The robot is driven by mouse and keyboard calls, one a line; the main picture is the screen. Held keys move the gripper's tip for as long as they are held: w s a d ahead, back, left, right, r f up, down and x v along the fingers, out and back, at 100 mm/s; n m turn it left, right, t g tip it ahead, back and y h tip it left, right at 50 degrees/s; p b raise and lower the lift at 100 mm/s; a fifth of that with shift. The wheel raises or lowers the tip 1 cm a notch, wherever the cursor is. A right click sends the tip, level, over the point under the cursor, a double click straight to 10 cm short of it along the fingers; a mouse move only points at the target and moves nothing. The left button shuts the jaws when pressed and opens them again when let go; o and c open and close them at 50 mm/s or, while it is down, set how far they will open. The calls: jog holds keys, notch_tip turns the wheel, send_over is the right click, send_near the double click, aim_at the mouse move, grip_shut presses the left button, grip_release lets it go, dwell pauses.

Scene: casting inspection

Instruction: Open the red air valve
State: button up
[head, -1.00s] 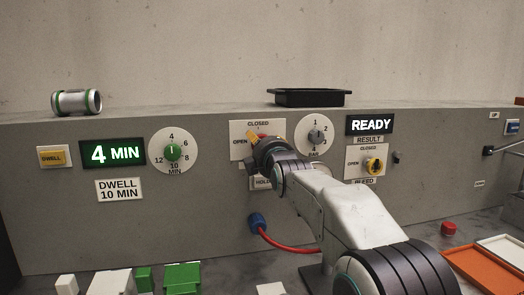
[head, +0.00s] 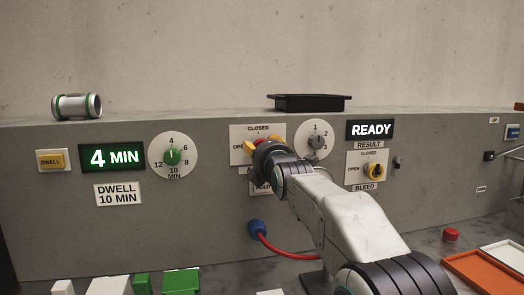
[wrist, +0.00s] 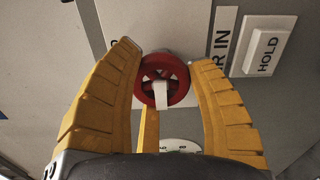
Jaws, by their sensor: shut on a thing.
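The red air valve (wrist: 178,84) is a round spoked handwheel with a white pointer mark, seen in the wrist view between my yellow fingers. My gripper (wrist: 166,58) is shut on it, one finger on each side. In the head view, a bit of the red valve (head: 260,140) shows between the fingers of my gripper (head: 262,143), in front of a white plate (head: 238,131) marked CLOSED at the top and OPEN at the left. My wrist hides most of the valve and the lower plate there.
A grey selector dial (head: 317,142) sits close right of my gripper. A red hose with a blue connector (head: 257,229) hangs below. A black tray (head: 309,103) rests on the ledge.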

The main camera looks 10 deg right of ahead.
jog(key=o, duration=1.2)
jog(key=s, duration=1.2)
